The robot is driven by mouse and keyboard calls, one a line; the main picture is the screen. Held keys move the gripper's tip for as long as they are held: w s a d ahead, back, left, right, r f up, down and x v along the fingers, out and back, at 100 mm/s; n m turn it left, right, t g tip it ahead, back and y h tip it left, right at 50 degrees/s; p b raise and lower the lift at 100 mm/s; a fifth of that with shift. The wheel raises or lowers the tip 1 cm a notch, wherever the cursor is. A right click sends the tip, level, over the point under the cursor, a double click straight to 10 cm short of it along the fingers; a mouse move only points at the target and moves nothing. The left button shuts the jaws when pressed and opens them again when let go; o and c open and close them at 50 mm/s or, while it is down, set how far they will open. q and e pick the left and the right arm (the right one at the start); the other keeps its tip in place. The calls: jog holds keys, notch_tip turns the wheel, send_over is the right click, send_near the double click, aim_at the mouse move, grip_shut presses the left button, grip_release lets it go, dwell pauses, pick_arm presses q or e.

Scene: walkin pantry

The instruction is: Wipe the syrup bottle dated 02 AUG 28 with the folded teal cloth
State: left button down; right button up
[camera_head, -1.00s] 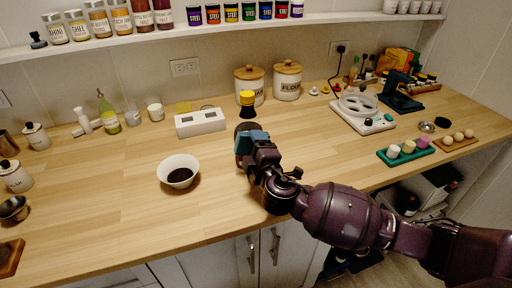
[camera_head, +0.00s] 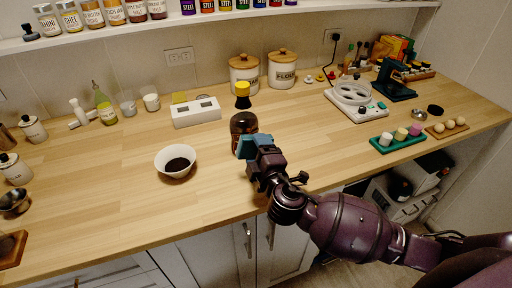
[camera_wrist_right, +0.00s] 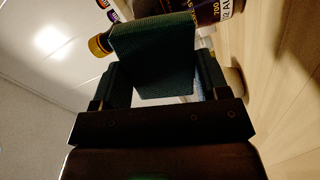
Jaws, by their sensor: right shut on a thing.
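The syrup bottle (camera_head: 243,122) stands upright on the counter, dark brown with a yellow cap. In the right wrist view its cap (camera_wrist_right: 100,44) shows at the left and its label (camera_wrist_right: 226,9) at the top right, with "700" and a partly cut-off "02 AU". My right gripper (camera_head: 257,150) is shut on the folded teal cloth (camera_head: 255,143), just in front of the bottle's lower body. In the right wrist view the cloth (camera_wrist_right: 152,55) covers the middle of the bottle; I cannot tell whether they touch. My left gripper is not in view.
A white bowl (camera_head: 176,161) with dark contents stands left of the bottle. A white box (camera_head: 196,112) and canisters (camera_head: 245,75) stand behind. A white appliance (camera_head: 356,100) and a green tray (camera_head: 398,141) are at the right.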

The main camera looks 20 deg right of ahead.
jog(key=s, duration=0.3)
dwell(0.6)
dwell(0.4)
